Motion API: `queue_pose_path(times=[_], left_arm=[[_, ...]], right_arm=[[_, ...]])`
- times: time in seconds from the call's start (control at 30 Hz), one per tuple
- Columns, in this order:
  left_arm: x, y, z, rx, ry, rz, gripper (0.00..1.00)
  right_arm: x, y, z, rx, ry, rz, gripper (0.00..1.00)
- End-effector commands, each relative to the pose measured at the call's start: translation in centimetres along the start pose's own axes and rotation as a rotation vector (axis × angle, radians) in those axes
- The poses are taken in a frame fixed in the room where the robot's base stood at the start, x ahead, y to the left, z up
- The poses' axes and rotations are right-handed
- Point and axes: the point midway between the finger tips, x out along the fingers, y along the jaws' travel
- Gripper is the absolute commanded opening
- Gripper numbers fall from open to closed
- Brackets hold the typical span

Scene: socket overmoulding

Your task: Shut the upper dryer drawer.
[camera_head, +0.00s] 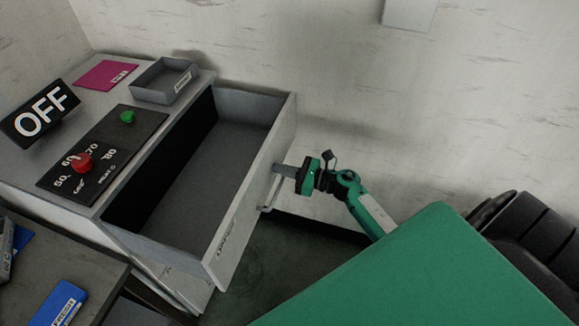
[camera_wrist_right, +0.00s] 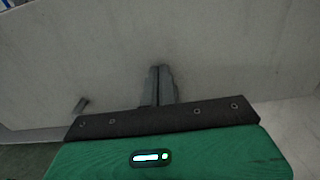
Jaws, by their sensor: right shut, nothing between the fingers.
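The upper dryer drawer (camera_head: 255,190) stands pulled far out of the grey dryer cabinet (camera_head: 150,250), and its inside is empty. My right gripper (camera_head: 278,169) is shut and empty, at the outer face of the drawer front near its far end. In the right wrist view the two closed fingers (camera_wrist_right: 160,75) point at the drawer's front panel (camera_wrist_right: 225,55). The fingertips are at or very close to the panel; I cannot tell whether they touch. A small dark handle part (camera_wrist_right: 81,104) shows left of the fingers. My left gripper is out of view.
On the dryer top are a control panel (camera_head: 105,150) with a red knob and green button, an OFF sign (camera_head: 40,113), a grey tray (camera_head: 165,80) and a magenta card (camera_head: 106,75). A table with blue items (camera_head: 60,303) stands at lower left. A wall is behind.

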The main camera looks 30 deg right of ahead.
Motion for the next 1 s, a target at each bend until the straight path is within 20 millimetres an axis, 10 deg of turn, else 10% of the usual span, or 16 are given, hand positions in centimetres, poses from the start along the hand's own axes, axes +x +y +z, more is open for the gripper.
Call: queue_pose_path(times=[0.53, 1.0], left_arm=[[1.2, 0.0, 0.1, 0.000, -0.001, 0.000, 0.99], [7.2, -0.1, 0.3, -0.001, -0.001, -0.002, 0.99]], right_arm=[[2.1, 0.0, -0.3, -0.001, -0.003, 0.002, 0.00], [16.3, 0.0, -0.5, -0.004, -0.004, 0.003, 0.00]])
